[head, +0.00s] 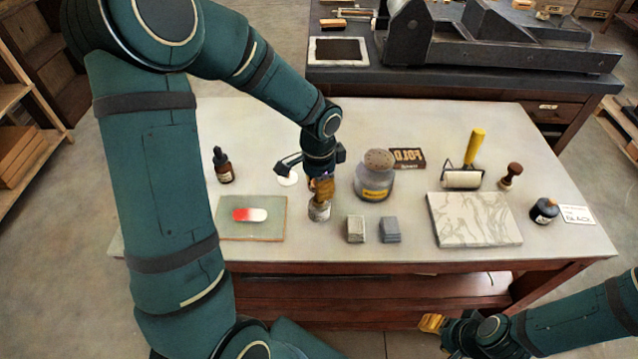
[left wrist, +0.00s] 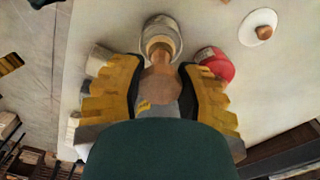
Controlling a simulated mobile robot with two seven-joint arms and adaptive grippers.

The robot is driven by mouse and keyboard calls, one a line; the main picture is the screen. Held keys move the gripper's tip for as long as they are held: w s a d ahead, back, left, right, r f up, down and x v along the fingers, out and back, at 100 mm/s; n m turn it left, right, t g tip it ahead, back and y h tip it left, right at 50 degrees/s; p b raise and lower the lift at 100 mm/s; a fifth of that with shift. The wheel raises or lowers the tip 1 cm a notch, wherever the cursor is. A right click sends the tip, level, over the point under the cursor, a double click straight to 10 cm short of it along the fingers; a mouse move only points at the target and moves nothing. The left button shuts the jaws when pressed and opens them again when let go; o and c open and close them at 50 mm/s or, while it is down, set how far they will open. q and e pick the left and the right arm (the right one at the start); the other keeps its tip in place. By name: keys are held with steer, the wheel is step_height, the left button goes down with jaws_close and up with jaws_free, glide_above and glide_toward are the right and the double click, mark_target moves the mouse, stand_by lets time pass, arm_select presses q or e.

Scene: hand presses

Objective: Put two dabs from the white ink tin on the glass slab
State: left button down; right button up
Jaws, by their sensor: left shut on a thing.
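The glass slab (head: 278,229) lies on the left of the table with a red and white patch (head: 251,215) on it. A small pale tin (head: 319,212) stands just right of the slab; it also shows in the left wrist view (left wrist: 168,24). My left gripper (head: 321,190) is over this tin, shut on a wooden-handled tool (left wrist: 160,85). The tool points down into the tin's mouth; its tip is hidden. A red round thing (left wrist: 217,64) stands beside the tin in the wrist view. My right gripper (head: 433,322) is low in front of the table; its jaw gap is not clear.
A white disc with a brown knob (left wrist: 258,27) lies near the tin. Two grey blocks (head: 356,229) (head: 390,229), a jar (head: 374,180), a marbled slab (head: 473,219) and a yellow-handled roller (head: 468,165) stand to the right. A dropper bottle (head: 222,168) stands behind the glass slab.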

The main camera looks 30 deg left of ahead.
arm_select(q)
steer(key=shift+f+b, duration=0.35)
steer(key=shift+f, duration=0.15)
stand_by(1.2)
steer(key=shift+r, duration=0.1)
steer(key=shift+r+p, duration=2.9)
steer(key=shift+r, duration=0.6)
steer(key=shift+f, duration=0.1)
